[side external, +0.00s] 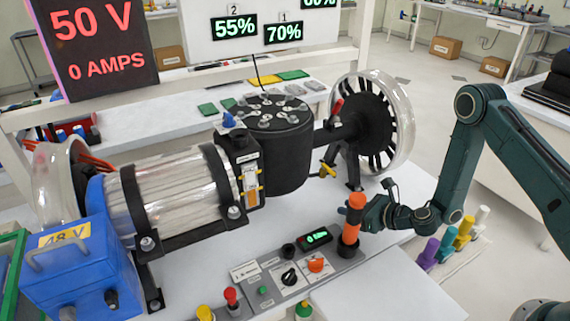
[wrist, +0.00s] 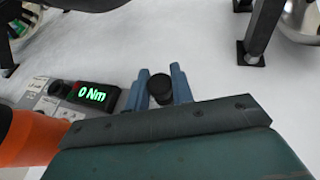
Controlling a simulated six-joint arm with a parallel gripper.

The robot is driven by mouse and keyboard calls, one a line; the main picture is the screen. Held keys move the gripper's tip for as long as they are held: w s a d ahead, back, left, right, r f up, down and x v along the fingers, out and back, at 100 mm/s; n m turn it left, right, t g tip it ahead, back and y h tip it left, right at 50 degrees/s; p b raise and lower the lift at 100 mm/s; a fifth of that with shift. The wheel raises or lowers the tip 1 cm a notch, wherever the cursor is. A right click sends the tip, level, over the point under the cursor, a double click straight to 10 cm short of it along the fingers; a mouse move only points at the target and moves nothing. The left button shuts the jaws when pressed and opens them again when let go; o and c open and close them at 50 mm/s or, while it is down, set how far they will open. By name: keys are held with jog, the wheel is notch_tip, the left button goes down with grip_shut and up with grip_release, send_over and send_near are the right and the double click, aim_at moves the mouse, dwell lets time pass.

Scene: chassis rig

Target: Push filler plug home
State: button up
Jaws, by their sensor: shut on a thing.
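My gripper (wrist: 160,92) is shut on a small black cylinder (wrist: 160,90) with a round end, held between its two blue-grey fingers. I cannot tell whether this cylinder is the filler plug. In the side view my gripper (side external: 372,214) is low over the white table, just right of an upright orange and black post (side external: 354,212), which partly overlaps it. The cylinder cannot be made out in that view. The black drum (side external: 268,142) of the rig stands behind, with several fittings on its lid. No filler hole is clearly visible.
A control panel (side external: 292,276) with a green display (side external: 315,238) lies left of my gripper; the display reads 0 Nm in the wrist view (wrist: 97,96). A spoked wheel (side external: 370,125) stands behind. Several coloured pegs (side external: 455,238) stand at the right. White table ahead is clear.

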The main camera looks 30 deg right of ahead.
notch_tip(320, 180, up, 19)
dwell(0.9)
jog(key=shift+r, duration=0.1)
dwell(0.6)
jog(key=shift+r, duration=0.55)
notch_tip(320, 180, up, 24)
jog(key=shift+f, duration=0.25)
jog(key=w+a+n+g+y, duration=0.3)
jog(key=a+n+y, duration=0.1)
jog(key=a, duration=1)
jog(key=w+a+n+g+y, duration=0.3)
jog(key=a+n+g, duration=0.15)
jog(key=a, duration=0.95)
jog(key=shift+t, duration=0.35)
jog(key=shift+d+f, duration=0.15)
jog(key=shift+f, duration=1.2)
jog(key=shift+d+f, duration=0.15)
jog(key=shift+f, duration=1.15)
jog(key=shift+f, duration=0.15)
jog(key=shift+f, duration=2.05)
